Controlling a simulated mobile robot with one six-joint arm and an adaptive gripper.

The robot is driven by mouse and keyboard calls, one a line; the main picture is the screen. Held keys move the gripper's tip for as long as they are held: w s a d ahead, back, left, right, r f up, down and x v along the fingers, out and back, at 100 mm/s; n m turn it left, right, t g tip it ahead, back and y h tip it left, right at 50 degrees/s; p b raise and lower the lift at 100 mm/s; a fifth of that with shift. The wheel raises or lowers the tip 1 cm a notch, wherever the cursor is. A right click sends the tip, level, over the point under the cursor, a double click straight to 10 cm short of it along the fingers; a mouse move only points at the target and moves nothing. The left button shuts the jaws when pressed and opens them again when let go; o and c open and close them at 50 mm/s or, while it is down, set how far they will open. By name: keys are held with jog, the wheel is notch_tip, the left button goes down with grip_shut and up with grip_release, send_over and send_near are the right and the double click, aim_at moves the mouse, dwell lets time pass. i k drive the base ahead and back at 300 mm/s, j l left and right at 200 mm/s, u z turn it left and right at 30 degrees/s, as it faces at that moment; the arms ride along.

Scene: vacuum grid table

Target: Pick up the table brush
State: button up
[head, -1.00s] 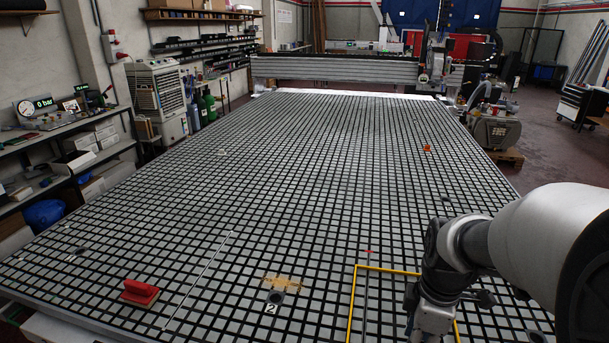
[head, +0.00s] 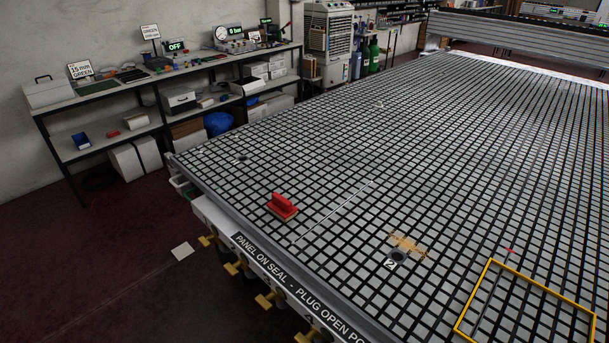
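The table brush (head: 283,207), a red block with a raised red handle, sits on the vacuum grid table (head: 440,160) near its front left edge in the head view. Nothing touches it and it stands upright. A thin pale strip lies on the grid just right of it. My gripper is not in the head view now.
A port marked 2 (head: 397,256) with a tan dusty patch (head: 408,243) lies right of the brush. A yellow frame (head: 490,262) lies at the lower right. A shelf bench (head: 160,90) with several items stands behind left. Yellow valve handles (head: 268,299) stick out below the table edge. Floor at left is mostly clear.

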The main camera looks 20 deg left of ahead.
aim_at(280, 207)
jog(key=u, duration=1.25)
